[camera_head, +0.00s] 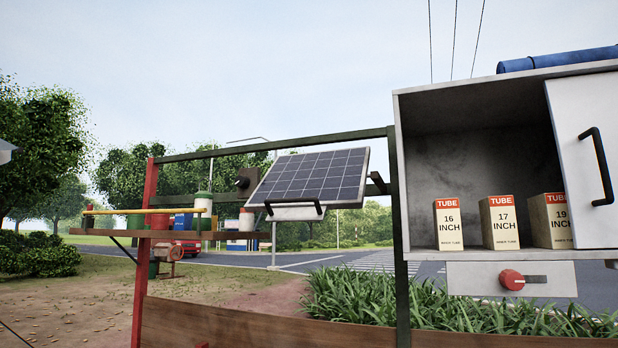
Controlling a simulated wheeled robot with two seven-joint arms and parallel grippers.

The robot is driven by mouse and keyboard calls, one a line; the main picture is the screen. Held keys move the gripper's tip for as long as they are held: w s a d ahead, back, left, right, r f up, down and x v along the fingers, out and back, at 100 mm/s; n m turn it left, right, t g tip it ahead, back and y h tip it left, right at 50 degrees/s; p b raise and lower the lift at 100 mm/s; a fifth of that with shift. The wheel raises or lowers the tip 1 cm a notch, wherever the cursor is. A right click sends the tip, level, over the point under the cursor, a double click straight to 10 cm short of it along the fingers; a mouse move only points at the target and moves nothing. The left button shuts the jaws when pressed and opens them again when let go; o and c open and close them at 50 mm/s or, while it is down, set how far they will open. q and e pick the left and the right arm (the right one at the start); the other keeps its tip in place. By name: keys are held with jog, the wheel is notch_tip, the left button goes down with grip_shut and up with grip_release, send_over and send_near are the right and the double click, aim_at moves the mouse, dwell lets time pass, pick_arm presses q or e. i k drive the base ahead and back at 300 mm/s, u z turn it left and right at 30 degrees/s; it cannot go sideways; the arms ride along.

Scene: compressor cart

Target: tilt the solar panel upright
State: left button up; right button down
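The solar panel (312,178) is a dark gridded panel with a light frame. It is mounted at the green metal rail of the cart and sits tilted, its face leaning back. A black handle (294,208) is fixed on a light plate at its lower edge. Neither of my grippers shows in the head view. A small grey piece at the left edge is cut off, and I cannot tell what it is.
A grey cabinet (400,160) stands at the right with tube boxes (499,222) inside and a white door (585,150). A red knob (511,279) sits below it. A wooden shelf (140,233) with cans is at the left. A wooden board (230,326) runs along the bottom.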

aim_at(299, 187)
jog(key=z, duration=0.05)
jog(key=k, duration=0.5)
jog(key=z, duration=0.65)
jog(key=i, duration=0.85)
jog(key=u, duration=2.4)
